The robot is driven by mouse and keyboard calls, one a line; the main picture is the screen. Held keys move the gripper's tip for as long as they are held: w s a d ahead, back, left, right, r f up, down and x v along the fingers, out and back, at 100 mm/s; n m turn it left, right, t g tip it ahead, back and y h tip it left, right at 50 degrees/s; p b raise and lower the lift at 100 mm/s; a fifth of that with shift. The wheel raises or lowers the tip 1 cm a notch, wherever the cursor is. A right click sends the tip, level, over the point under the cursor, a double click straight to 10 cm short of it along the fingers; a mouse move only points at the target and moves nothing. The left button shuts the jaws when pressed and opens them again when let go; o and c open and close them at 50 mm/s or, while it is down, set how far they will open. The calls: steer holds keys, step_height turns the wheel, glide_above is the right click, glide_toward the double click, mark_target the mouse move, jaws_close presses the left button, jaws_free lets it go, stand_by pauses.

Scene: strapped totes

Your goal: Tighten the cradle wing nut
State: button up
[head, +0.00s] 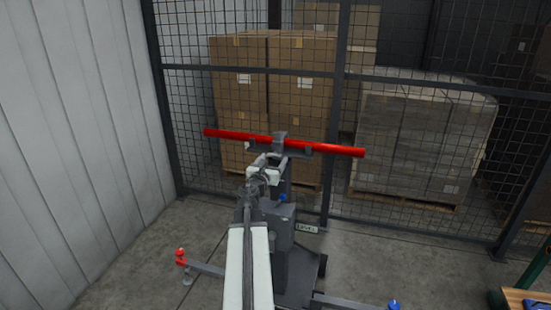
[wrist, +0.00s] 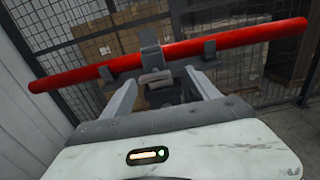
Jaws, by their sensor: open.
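A red bar (head: 330,149) lies across a dark grey cradle (head: 280,140) on top of a stand. The bar also spans the wrist view (wrist: 245,42), with a clamp (wrist: 150,50) over its middle. Below the clamp, a small pale grey piece (wrist: 155,77), which looks like the wing nut, shows between my fingertips. My gripper (wrist: 160,82) is open, one finger on each side of that piece; I cannot tell whether either touches it. In the head view my gripper (head: 268,162) is just in front of the cradle and hides the nut.
The stand has a blue knob (head: 282,197) and low legs, one ending in a red knob (head: 180,254), one in a blue knob (head: 393,304). A mesh fence (head: 180,110) stands behind, with stacked cartons (head: 240,95) beyond. A ribbed wall (head: 70,130) is at left.

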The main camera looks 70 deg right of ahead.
mark_target(274, 155)
steer(key=shift+w+d, duration=0.25)
steer(key=shift+d, duration=0.35)
steer(key=shift+w+d, duration=0.2)
steer(key=shift+d, duration=0.4)
steer(key=shift+w, duration=0.1)
steer(key=c, duration=1.4)
steer(key=shift+o, duration=0.2)
